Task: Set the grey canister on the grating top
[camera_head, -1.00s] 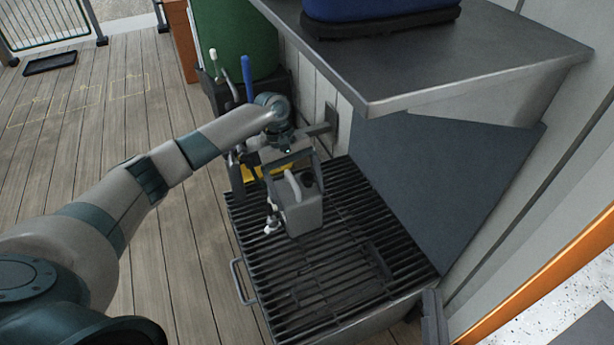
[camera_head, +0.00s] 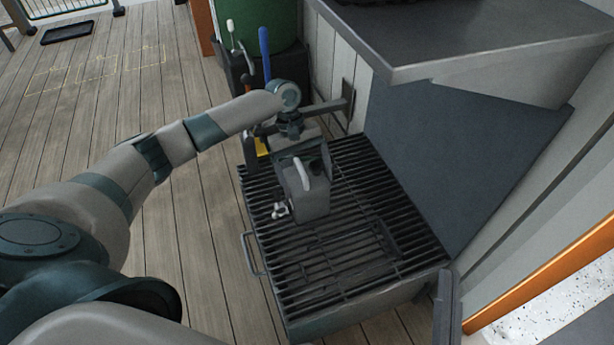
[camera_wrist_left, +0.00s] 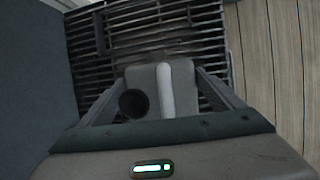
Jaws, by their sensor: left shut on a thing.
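The grey canister (camera_head: 312,202), with a pale handle and a dark round cap, is held upright over the far left part of the grating top (camera_head: 330,262). My left gripper (camera_head: 301,160) is shut on the canister, with a finger on each side. In the left wrist view the canister (camera_wrist_left: 147,78) sits between the fingers of the left gripper (camera_wrist_left: 158,85), and the slats of the grating top (camera_wrist_left: 150,28) show beyond it. I cannot tell whether the canister's base touches the slats. My right gripper is not in view.
A dark metal shelf (camera_head: 470,35) overhangs the back right, above a dark sloping panel (camera_head: 460,170). A dark bin with upright tools, one with a blue handle (camera_head: 264,52), stands behind the grating. The near part of the grating is clear.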

